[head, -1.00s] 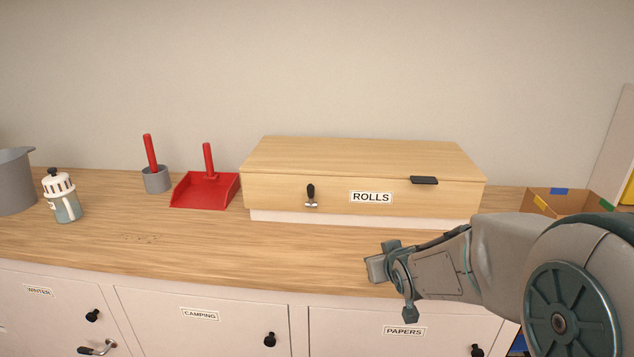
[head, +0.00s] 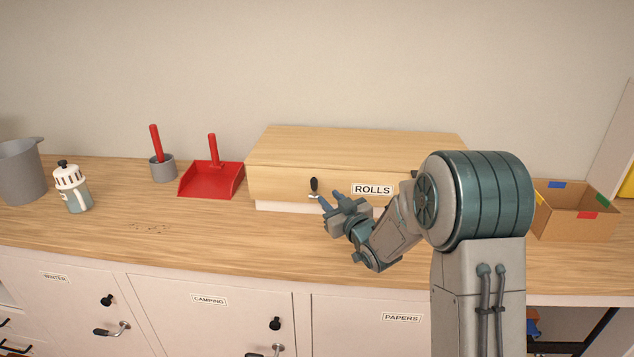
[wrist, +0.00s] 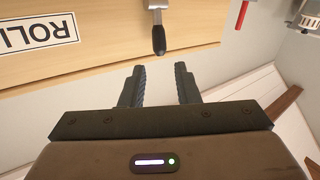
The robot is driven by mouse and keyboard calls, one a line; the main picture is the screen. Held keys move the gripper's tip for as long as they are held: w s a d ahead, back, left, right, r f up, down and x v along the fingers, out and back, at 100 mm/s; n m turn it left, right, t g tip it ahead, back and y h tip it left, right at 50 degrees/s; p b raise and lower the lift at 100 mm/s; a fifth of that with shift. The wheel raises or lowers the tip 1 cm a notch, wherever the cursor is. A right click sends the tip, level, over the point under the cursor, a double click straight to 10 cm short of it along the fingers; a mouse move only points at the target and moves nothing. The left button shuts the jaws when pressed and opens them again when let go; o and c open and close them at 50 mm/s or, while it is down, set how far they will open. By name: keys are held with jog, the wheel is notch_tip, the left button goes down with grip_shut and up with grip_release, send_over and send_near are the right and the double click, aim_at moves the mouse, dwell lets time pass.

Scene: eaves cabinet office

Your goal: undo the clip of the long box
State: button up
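The long box (head: 280,180) is light wood with a "ROLLS" label and stands on the counter against the wall, its lid down. Its clip (head: 314,186) is on the front face left of the label, with a black grip and a metal part below it. In the wrist view the clip (wrist: 158,38) appears upside down, its black end pointing toward the space between my fingers. My gripper (head: 330,201) is in front of the box, just below and right of the clip. In the wrist view my gripper (wrist: 160,72) is open and empty, with the clip just beyond the fingertips, apart from them.
A red dustpan (head: 208,182) and a grey cup (head: 163,168) with a red handle are left of the box. A white-topped jar (head: 72,187) and a grey bucket (head: 22,172) stand farther left. A cardboard box (head: 575,212) is at right. The counter front left is mostly clear.

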aim_at(316, 184)
jog(key=p+x, duration=0.2)
jog(key=x, duration=0.6)
jog(key=shift+w+a, duration=0.2)
jog(key=shift+w, duration=0.1)
grip_shut()
jog(key=shift+f, duration=0.1)
